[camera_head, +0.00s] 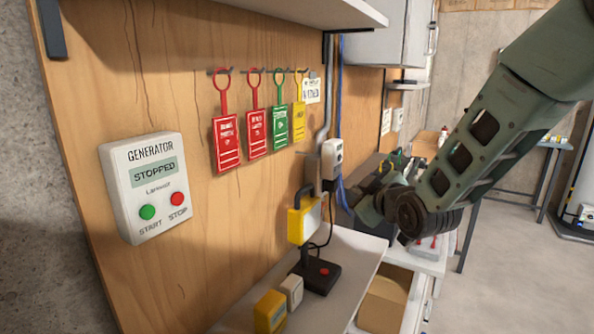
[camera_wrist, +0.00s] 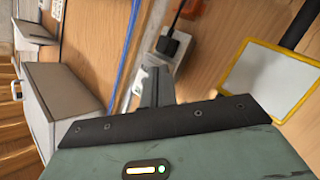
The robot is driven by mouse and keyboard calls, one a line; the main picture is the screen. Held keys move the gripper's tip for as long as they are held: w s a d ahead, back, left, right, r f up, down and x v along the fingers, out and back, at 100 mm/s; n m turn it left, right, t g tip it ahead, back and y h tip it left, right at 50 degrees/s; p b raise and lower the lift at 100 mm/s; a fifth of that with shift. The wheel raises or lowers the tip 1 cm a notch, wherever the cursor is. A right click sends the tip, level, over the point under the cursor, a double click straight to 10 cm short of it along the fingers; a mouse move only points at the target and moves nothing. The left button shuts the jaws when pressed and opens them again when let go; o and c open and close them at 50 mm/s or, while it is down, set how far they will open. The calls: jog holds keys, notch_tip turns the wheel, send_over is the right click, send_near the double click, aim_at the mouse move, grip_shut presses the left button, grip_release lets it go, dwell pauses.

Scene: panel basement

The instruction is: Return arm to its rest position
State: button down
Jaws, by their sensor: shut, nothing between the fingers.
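My arm (camera_head: 480,145) is grey-green and reaches in from the upper right in the head view, bent at a dark joint. My gripper (camera_head: 368,206) is at its lower left end, near the wooden panel and right of the yellow work lamp (camera_head: 303,220). Its fingertips are hard to make out there. In the wrist view the gripper (camera_wrist: 155,88) shows grey fingers shut together with nothing between them. A black plug (camera_wrist: 174,46) in a white socket lies just beyond the fingers in that picture. The lamp's yellow-framed face (camera_wrist: 268,80) is to the right.
A generator control box (camera_head: 150,187) reading STOPPED is on the wooden panel. Red, green and yellow tags (camera_head: 228,140) hang from hooks. A shelf (camera_head: 345,262) below holds the lamp and small blocks. A cardboard box (camera_head: 385,300) is lower right. Floor (camera_head: 520,270) at right is open.

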jog(key=s+a+f+m+g+b, duration=0.1)
jog(key=s+a+f+g, duration=0.15)
jog(key=s, duration=0.45)
jog(key=s+a+f+g, duration=0.2)
jog(key=s+f+g, duration=0.1)
jog(key=s, duration=0.3)
jog(key=s+a+f+m+g+b, duration=0.1)
jog(key=s+a+f+g, duration=0.15)
jog(key=s, duration=0.45)
jog(key=s+d+f+g+h, duration=0.1)
jog(key=s+g, duration=0.1)
jog(key=s, duration=0.4)
jog(key=s+d+f+g+h, duration=0.1)
jog(key=s+d+g, duration=0.1)
jog(key=s, duration=0.4)
jog(key=s+d+f+g+h+b, duration=0.1)
jog(key=s+g, duration=0.1)
jog(key=s, duration=0.4)
jog(key=shift+s+d+g, duration=0.15)
jog(key=shift+s+g, duration=0.05)
jog(key=shift+g, duration=0.1)
